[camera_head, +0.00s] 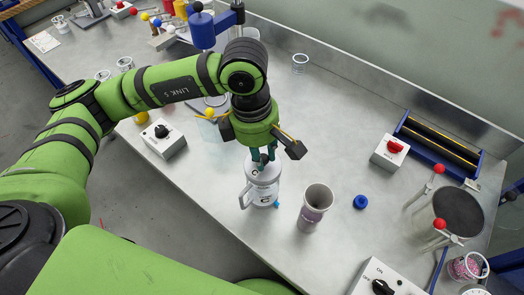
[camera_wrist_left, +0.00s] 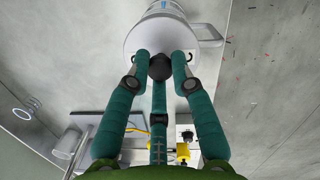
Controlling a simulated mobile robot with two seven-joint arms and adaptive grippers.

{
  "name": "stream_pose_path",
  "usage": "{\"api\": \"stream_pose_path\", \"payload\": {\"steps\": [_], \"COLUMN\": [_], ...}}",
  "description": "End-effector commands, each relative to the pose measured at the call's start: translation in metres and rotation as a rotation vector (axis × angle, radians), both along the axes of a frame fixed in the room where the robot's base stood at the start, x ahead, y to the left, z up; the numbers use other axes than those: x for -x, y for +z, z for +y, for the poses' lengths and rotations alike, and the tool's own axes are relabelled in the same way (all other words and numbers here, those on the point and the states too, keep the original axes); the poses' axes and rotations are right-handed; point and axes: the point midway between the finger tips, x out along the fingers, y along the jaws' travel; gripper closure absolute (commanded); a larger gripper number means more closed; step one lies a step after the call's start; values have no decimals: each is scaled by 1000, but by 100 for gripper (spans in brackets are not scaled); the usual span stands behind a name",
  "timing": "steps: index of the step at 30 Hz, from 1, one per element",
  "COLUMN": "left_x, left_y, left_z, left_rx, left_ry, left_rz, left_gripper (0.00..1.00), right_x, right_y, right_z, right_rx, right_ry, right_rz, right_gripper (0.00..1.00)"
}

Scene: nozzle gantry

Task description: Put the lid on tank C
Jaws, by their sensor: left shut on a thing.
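My left gripper (camera_head: 263,160) hangs over the white tank C (camera_head: 262,190), a mug-like vessel with a side handle and a dark letter on its front. In the left wrist view, my three teal fingers (camera_wrist_left: 160,70) are shut around the black knob (camera_wrist_left: 160,67) of a pale lid (camera_wrist_left: 140,38). The lid lies over the tank's top, and the tank's handle (camera_wrist_left: 207,36) shows beyond it on the right. I cannot tell whether the lid rests fully on the rim. My right gripper is not in view.
Switch boxes stand left (camera_head: 163,138) and right (camera_head: 390,151). A blue roller tray (camera_head: 438,147) lies at the back right. The bench's front edge is near the tank.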

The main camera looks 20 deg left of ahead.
Motion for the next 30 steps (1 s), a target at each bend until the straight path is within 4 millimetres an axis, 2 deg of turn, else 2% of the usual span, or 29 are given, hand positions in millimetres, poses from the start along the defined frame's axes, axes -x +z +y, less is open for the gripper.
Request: {"api": "stream_pose_path", "payload": {"steps": [15,27,28,30], "left_x": [0,0,0,0], "left_y": [-1,0,0,0], "left_z": [0,0,0,0], "left_rx": [1,1,0,0], "left_ry": [0,0,0,0], "left_rz": [0,0,0,0], "left_gripper": [100,100,72,49], "right_x": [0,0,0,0], "right_y": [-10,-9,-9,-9], "right_z": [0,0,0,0], "right_rx": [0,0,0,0], "right_ry": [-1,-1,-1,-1], "right_rz": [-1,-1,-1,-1], "right_gripper": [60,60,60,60]}}
